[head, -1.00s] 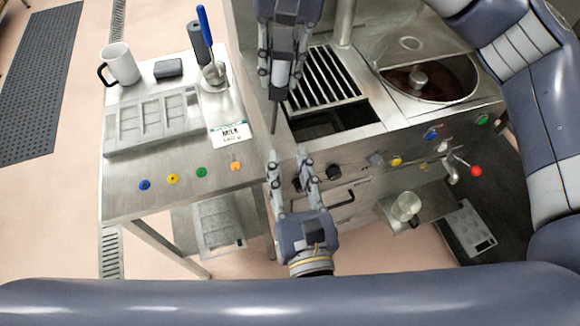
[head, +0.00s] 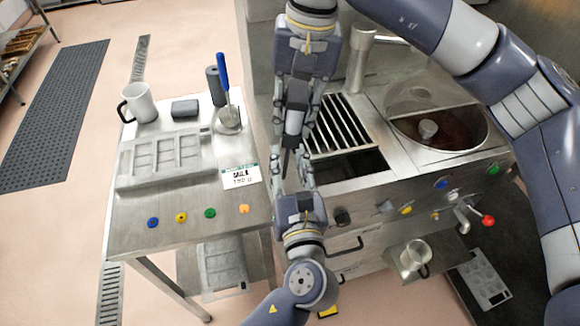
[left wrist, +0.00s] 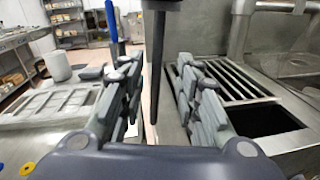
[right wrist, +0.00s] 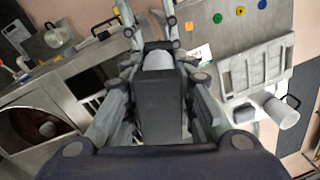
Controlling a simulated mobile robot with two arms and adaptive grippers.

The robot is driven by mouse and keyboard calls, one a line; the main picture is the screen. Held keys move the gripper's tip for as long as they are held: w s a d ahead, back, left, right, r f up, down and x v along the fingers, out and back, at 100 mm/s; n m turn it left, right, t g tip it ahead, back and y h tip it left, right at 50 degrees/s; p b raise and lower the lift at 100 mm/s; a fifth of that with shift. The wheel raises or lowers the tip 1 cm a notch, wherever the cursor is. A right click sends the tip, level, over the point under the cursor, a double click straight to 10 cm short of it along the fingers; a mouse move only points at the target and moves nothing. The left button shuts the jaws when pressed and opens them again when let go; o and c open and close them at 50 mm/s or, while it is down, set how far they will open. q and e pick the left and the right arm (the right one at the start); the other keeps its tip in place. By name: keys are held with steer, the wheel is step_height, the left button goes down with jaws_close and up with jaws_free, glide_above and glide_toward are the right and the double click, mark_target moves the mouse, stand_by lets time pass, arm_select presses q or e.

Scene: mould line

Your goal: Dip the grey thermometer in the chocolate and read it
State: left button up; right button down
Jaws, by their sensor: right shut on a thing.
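The grey thermometer (head: 295,121) is in my right gripper (head: 294,112), which comes from the top of the head view and is shut on its body. The body fills the middle of the right wrist view (right wrist: 160,100). Its thin dark probe points down; in the left wrist view the probe (left wrist: 155,85) hangs between the fingers of my left gripper (left wrist: 160,90). Those fingers are open, apart from the probe on both sides. In the head view my left gripper (head: 292,172) is just below the right one. The brown chocolate (head: 455,131) lies in the round tank at right.
The left table holds a mould (head: 165,160), a white mug (head: 140,103), a blue-handled tool (head: 223,75), a label card (head: 240,176) and coloured buttons. A jug (head: 414,255) stands below the tap.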

arm_select(q)
jaws_close()
arm_select(e)
steer(key=c, duration=1.2)
jaws_free()
steer(key=shift+c, duration=0.2)
